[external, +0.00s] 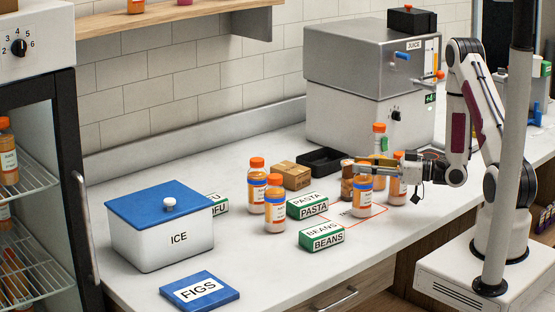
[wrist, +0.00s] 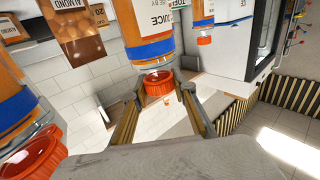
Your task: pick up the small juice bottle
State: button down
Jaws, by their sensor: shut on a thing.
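The small juice bottle (external: 363,196), with an orange cap and a blue-banded label, is upright at the counter's right part, by a red outline. I cannot tell whether its base touches the counter. My gripper (external: 366,163) reaches in from the right at its top, and its fingers partly hide the cap. In the wrist view the picture is upside down. There my gripper (wrist: 160,105) has one finger on each side of the orange cap (wrist: 159,83), shut on the bottle, and the bottle body (wrist: 148,28) reads JUICE.
A similar bottle (external: 397,185) stands just right and another (external: 379,140) behind. A juice machine (external: 370,85) is behind.

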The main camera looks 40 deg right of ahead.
jog(key=shift+r, duration=5.05)
